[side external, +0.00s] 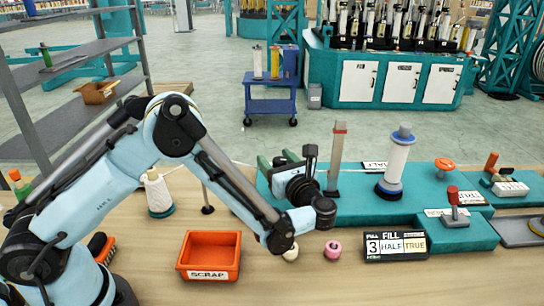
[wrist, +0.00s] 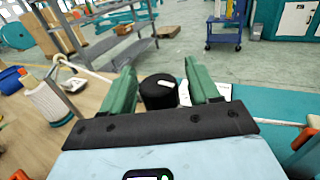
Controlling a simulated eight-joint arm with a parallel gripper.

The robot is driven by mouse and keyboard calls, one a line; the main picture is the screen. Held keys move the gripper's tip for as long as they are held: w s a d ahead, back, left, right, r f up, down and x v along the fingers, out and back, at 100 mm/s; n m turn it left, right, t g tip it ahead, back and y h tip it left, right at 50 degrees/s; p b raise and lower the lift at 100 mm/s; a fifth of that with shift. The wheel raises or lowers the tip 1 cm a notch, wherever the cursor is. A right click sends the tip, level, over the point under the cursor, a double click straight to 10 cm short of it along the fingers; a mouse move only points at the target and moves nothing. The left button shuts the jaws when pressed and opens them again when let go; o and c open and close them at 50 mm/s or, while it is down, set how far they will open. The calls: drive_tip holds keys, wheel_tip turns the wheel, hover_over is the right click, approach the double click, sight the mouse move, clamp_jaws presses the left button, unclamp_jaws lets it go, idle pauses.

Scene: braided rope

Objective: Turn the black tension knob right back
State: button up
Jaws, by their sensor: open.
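The black tension knob (wrist: 158,92) shows in the wrist view as a round black cylinder with a white mark on its top. It lies between the two green fingers of my gripper (wrist: 161,76), with a visible gap on each side. My gripper is open. In the side view my gripper (side external: 277,160) is at the left end of the teal machine base (side external: 350,208), its green fingers pointing away from the camera.
A grey post with a red tip (side external: 337,155) and a white spool (side external: 396,160) stand right of my gripper. An orange knob (side external: 445,164) and red lever (side external: 454,203) are further right. A white bobbin (side external: 158,193) stands left.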

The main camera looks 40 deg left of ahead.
drive_tip(key=shift+w+a, duration=0.1)
drive_tip(key=shift+a, duration=0.15)
drive_tip(key=c, duration=1)
drive_tip(key=shift+o, duration=0.2)
drive_tip(key=n+g, duration=0.1)
drive_tip(key=g, duration=0.1)
drive_tip(key=n+g, duration=0.2)
drive_tip(key=n+g+y, duration=0.1)
drive_tip(key=g, duration=0.2)
drive_tip(key=shift+s+n, duration=0.3)
drive_tip(key=shift+s, duration=0.1)
drive_tip(key=o, duration=1)
drive_tip(key=shift+c, duration=0.2)
